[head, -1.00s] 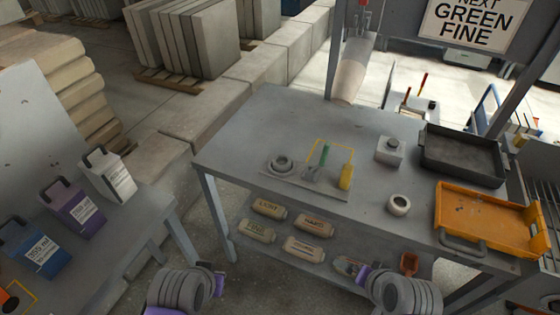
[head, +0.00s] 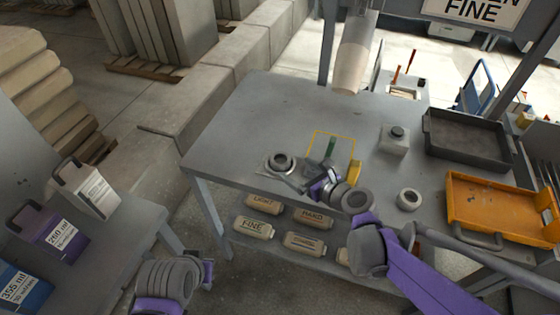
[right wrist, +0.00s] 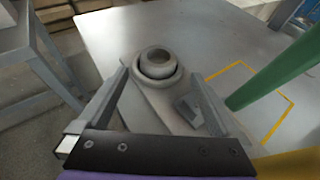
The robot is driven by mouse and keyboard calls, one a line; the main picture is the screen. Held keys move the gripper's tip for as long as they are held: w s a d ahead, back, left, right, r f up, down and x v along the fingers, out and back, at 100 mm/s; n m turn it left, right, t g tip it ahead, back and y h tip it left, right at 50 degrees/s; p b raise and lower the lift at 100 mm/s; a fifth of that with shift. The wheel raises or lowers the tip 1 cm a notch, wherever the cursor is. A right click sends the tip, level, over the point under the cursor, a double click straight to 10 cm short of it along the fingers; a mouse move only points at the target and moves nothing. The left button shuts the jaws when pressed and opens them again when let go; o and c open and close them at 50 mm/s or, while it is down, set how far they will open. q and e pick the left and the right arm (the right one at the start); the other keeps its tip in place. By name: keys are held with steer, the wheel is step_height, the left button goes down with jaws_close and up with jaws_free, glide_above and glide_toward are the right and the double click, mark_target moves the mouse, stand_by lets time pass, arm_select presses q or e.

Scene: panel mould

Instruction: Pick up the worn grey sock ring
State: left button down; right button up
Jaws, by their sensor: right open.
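The worn grey sock ring (head: 280,162) lies on a thin grey plate at the left of the grey table; it also shows in the right wrist view (right wrist: 158,64). My right gripper (head: 308,181) is open and empty, just right of and in front of the ring. In the right wrist view its two fingers (right wrist: 160,80) point toward the ring, which sits between and just beyond the fingertips, apart from them. My left gripper (head: 206,270) is low in front of the table, far from the ring; its jaws are too small to tell.
A green-handled tool (head: 330,148) and a yellow object (head: 354,172) stand close to my right gripper, by a yellow outline. A pale ring (head: 409,199), a grey block (head: 395,140), a dark tray (head: 468,140) and an orange tray (head: 455,215) are farther right. The table's back left is clear.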

mark_target(284, 162)
steer(key=x, duration=0.6)
steer(key=shift+w+a+f, duration=0.15)
steer(key=shift+a+f, duration=0.05)
steer(key=shift+a, duration=0.05)
steer(key=shift+c, duration=0.3)
steer(key=c, duration=1.2)
